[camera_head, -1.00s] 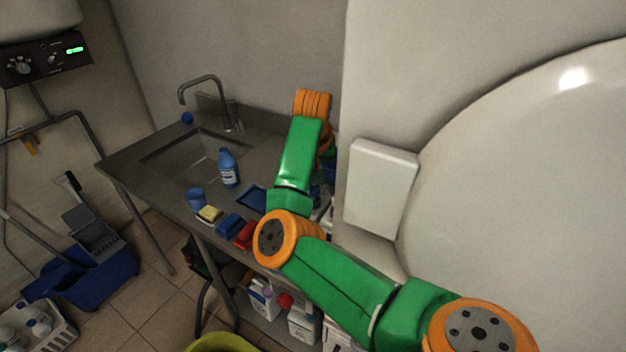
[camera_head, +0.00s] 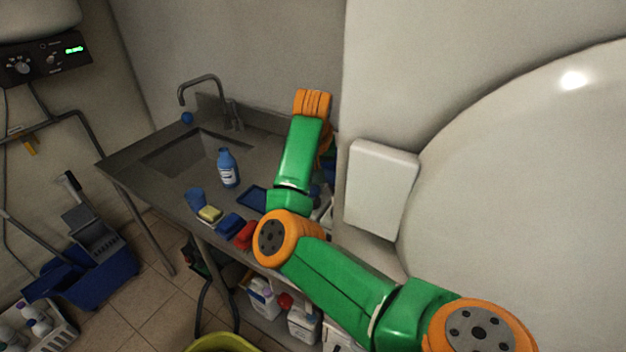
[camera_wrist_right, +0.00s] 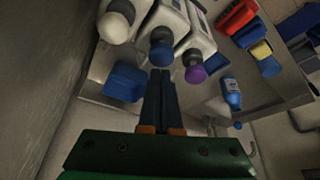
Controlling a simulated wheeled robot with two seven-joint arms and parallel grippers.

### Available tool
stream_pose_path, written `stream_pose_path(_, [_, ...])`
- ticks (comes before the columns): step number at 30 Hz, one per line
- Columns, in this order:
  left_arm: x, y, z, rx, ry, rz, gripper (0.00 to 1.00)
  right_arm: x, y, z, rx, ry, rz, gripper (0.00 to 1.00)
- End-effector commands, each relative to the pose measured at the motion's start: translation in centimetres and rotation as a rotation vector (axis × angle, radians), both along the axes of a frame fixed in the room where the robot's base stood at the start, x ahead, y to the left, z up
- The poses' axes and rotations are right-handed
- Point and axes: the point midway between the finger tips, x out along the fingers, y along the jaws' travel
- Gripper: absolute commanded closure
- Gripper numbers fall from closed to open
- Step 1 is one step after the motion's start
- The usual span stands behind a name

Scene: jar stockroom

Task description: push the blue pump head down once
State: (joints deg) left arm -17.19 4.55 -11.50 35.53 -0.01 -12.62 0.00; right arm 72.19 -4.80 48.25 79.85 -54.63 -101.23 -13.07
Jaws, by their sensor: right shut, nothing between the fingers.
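In the right wrist view, the blue pump head (camera_wrist_right: 161,52) tops the middle one of three white bottles. A white head (camera_wrist_right: 115,27) is to its left and a purple head (camera_wrist_right: 195,73) to its right. My right gripper (camera_wrist_right: 160,73) is shut and empty. Its fingertips appear just at the lower edge of the blue pump head; I cannot tell whether they touch. In the head view, my right arm crosses the counter and hides this gripper and most of the bottles. My left gripper is in neither view.
A blue bottle (camera_head: 228,168) stands on the counter by the sink (camera_head: 183,152) and faucet (camera_head: 205,78). A blue cup (camera_head: 195,198), yellow sponge (camera_head: 210,213), and blue and red brushes line the front edge. A blue block (camera_wrist_right: 125,82) is left of my fingers.

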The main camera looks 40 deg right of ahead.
Motion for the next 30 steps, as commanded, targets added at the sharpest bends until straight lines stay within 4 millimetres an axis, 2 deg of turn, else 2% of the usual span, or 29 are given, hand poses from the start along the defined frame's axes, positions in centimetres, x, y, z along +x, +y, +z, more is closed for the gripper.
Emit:
stream_pose_path(16, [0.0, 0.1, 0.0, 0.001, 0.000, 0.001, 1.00, 0.0, 0.0, 0.0, 0.000, 0.000, 0.000, 1.00])
stream_pose_path(30, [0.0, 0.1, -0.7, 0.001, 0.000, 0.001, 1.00, 0.0, 0.0, -1.7, -0.001, -0.001, 0.000, 1.00])
